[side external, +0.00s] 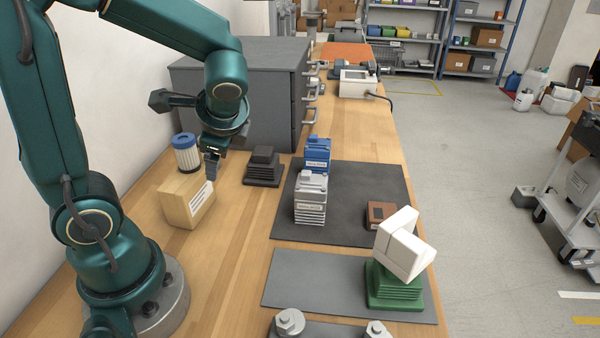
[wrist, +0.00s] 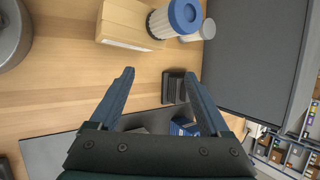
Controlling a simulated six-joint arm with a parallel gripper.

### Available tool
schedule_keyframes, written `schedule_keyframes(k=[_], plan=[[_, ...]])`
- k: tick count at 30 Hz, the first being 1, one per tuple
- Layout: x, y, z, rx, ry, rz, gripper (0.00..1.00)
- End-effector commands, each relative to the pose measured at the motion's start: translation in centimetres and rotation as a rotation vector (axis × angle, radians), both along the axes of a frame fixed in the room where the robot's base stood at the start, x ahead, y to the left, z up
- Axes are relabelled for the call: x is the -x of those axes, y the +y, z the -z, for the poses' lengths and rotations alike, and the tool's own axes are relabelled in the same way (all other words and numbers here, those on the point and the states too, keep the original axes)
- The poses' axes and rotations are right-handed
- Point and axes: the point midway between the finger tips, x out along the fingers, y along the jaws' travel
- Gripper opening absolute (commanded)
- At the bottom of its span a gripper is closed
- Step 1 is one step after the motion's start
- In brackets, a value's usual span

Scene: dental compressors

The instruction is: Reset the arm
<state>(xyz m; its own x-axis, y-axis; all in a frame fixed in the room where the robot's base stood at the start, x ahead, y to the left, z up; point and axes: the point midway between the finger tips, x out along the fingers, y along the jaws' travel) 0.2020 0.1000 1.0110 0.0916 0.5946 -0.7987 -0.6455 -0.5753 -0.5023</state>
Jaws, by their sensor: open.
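My gripper (side external: 211,168) hangs above the wooden bench, near a light wooden block (side external: 188,201) and a blue-capped white filter (side external: 186,153). In the wrist view my gripper (wrist: 160,78) shows two fingers spread apart with nothing between them. The wooden block (wrist: 125,24) and the filter (wrist: 175,19) lie beyond the fingertips there. A black stepped part (side external: 263,167) stands on the bench to the right of my gripper; it also shows in the wrist view (wrist: 173,88), partly behind a finger.
A dark mat (side external: 350,185) holds a blue part (side external: 317,154), a grey-white part (side external: 310,197) and a brown box (side external: 381,214). A grey mat (side external: 310,285) holds a green stepped base (side external: 390,288) with a tilted white block (side external: 403,245) on top. A grey cabinet (side external: 245,95) stands behind.

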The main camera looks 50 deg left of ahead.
Motion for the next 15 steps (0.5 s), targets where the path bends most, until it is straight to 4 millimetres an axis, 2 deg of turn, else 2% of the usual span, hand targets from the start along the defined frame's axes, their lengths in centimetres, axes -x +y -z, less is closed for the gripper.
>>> schedule_keyframes(k=[3,9,15], plan=[[1.5,-3.1,-0.7,0.166,-0.161,-0.129,0.8],[3.3,-8.5,-1.8,0.464,-0.396,-0.336,0.8],[4.2,-12.5,-3.0,0.71,-0.546,-0.481,0.8]])
